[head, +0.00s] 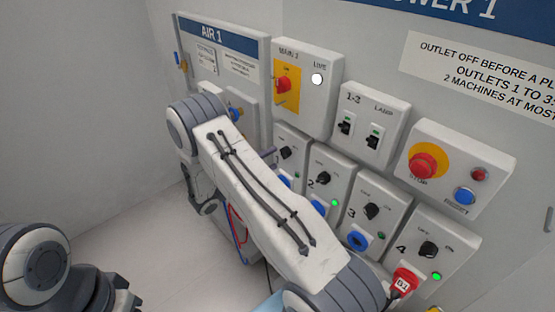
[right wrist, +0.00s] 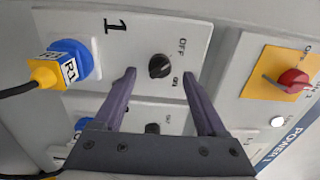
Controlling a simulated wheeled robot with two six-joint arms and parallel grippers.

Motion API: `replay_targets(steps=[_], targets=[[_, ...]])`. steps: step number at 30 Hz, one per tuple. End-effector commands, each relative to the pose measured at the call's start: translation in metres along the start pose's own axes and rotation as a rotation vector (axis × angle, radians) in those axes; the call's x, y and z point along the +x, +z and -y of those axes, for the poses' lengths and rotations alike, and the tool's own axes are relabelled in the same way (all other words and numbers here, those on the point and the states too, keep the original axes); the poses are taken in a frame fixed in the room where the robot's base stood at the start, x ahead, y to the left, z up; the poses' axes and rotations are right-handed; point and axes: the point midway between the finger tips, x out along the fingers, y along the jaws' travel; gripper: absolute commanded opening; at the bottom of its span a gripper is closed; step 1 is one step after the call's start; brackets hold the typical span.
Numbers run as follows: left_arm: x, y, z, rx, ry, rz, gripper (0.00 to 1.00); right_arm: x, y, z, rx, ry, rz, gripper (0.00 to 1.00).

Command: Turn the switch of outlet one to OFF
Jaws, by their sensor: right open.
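Outlet one is a pale box (right wrist: 130,35) marked 1, large in the right wrist view. Its black knob switch (right wrist: 160,67) has OFF and ON labels beside it; I cannot tell which its pointer faces. The switch also shows in the head view (head: 285,153). My right gripper (right wrist: 160,75) is open, its fingertips on either side of the switch in the picture; I cannot tell whether they touch it. A yellow plug marked R1 (right wrist: 46,71) sits in the blue socket (right wrist: 73,59) of outlet one. My left gripper is out of view.
Outlets 2 (head: 324,180), 3 (head: 371,211) and 4 (head: 428,249) run down to the right; lamps on 2 and 4 glow green. My right arm hides part of the lower panel. Floor at left is clear.

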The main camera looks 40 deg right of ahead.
Motion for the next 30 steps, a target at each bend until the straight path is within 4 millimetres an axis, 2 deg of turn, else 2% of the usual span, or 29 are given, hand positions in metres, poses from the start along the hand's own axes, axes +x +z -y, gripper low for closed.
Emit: replay_targets(steps=[1,3,10,15,30], targets=[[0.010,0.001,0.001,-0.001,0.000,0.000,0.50,-0.013,0.002,-0.004,0.002,0.000,0.006,0.74],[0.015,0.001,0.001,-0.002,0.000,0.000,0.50,-0.027,0.002,-0.004,0.002,-0.001,0.006,0.74],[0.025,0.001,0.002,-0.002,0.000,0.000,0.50,-0.059,0.001,-0.002,0.001,0.000,0.002,0.74],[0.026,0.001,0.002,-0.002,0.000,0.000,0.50,-0.066,0.000,0.000,-0.001,-0.001,0.000,0.74],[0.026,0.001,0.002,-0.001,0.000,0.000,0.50,-0.067,-0.001,0.001,0.013,0.006,-0.004,0.74]])
